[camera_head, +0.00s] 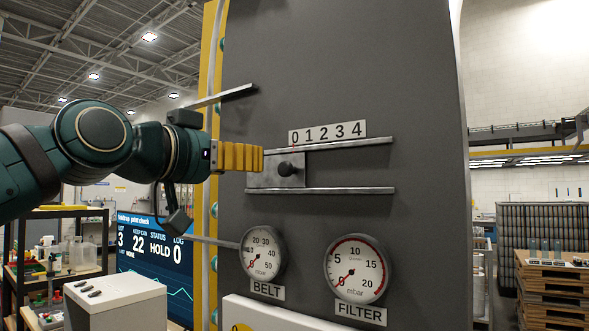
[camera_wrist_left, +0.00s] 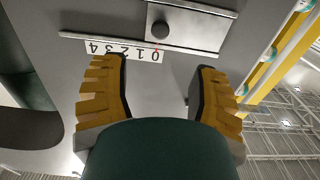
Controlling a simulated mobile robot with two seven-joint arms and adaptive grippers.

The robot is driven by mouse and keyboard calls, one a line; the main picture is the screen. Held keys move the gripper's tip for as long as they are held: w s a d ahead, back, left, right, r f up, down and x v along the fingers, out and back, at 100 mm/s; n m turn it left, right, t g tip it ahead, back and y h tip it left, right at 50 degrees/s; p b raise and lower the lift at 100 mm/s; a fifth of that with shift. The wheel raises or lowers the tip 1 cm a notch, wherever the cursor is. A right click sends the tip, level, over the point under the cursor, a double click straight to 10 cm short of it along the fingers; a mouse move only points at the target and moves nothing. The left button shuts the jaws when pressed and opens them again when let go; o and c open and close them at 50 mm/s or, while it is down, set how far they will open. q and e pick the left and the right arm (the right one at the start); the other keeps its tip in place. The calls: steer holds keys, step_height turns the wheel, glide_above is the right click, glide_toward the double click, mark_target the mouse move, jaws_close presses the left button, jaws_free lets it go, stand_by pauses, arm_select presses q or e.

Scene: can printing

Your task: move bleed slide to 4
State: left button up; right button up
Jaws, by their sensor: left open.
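The bleed slide is a grey metal plate (camera_head: 262,178) with a dark round knob (camera_head: 286,169). It sits between two horizontal rails at the left end of its track, with a small red mark near the 0. The scale label (camera_head: 327,132) above reads 0 to 4 from left to right. In the left wrist view the knob (camera_wrist_left: 161,30) and label (camera_wrist_left: 125,50) appear upside down. My left gripper (camera_head: 259,158) has yellow fingers and is left of the knob, apart from it. In the wrist view it is open (camera_wrist_left: 158,66) and empty. My right gripper is not in view.
The BELT gauge (camera_head: 262,253) and the FILTER gauge (camera_head: 355,270) stick out below the track. A metal bar (camera_head: 225,96) juts out at the upper left of the panel. The dark panel right of the rails (camera_head: 430,170) is clear. A screen (camera_head: 150,255) stands behind at left.

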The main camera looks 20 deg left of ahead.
mark_target(283, 168)
arm_select(q)
steer(key=p+x, duration=0.2)
steer(key=x, duration=1.1)
steer(key=shift+a+p, duration=0.1)
steer(key=shift+p, duration=0.2)
steer(key=shift+s, duration=0.1)
jaws_close()
